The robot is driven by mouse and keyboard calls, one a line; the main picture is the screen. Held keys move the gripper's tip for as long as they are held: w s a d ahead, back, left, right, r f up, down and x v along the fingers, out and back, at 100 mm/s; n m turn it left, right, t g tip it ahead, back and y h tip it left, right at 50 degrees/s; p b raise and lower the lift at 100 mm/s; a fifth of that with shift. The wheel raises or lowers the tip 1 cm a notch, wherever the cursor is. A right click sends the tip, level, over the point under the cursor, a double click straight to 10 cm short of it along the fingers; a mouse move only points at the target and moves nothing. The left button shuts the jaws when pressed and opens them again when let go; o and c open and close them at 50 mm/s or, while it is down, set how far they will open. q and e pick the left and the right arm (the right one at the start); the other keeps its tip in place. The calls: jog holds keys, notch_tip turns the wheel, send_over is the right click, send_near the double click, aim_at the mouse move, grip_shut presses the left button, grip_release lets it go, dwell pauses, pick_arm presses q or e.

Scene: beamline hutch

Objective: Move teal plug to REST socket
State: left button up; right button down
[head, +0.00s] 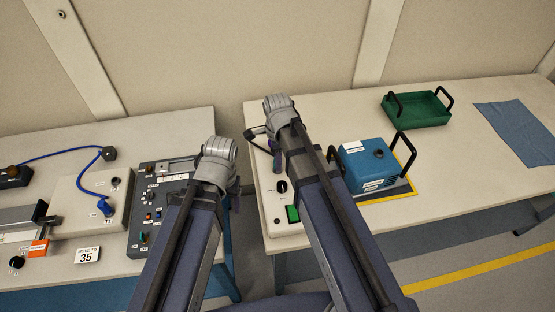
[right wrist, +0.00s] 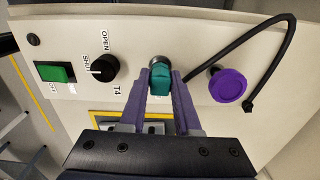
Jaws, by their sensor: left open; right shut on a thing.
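The teal plug (right wrist: 160,80) is between the purple fingers of my right gripper (right wrist: 160,86), which is shut on it. A grey metal ring shows directly behind the plug at the panel (right wrist: 200,125); I cannot tell whether the plug sits in it. A black cable (right wrist: 262,42) arcs from beside the plug back to the panel. In the head view the right gripper (head: 277,165) is at the left end of the right table, partly hidden by my arm. My left gripper (head: 236,203) is open, mostly hidden behind its arm, over the gap between tables. No REST label is readable.
The panel has a purple round knob (right wrist: 228,85), a black OPEN/SHUT knob (right wrist: 104,67) marked T4 and a green switch (right wrist: 54,72). A blue box (head: 367,165) with handles and a green tray (head: 418,108) stand to the right. A control box (head: 155,222) lies on the left table.

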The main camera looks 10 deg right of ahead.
jog(key=shift+f, duration=0.2)
jog(key=c, duration=0.5)
grip_release()
jog(key=shift+c, duration=0.2)
jog(key=shift+r, duration=0.2)
notch_tip(320, 180, up, 8)
jog(key=p, duration=0.7)
jog(key=shift+f+p, duration=0.2)
jog(key=shift+p, duration=0.15)
jog(key=shift+f, duration=0.1)
jog(key=s+a+n, duration=0.2)
jog(key=s+n, duration=0.4)
jog(key=n, duration=0.5)
jog(key=s+a+n+h, duration=0.1)
jog(key=s+a+n, duration=0.2)
jog(key=s+n, duration=0.4)
jog(key=n, duration=0.4)
jog(key=shift+a, duration=0.15)
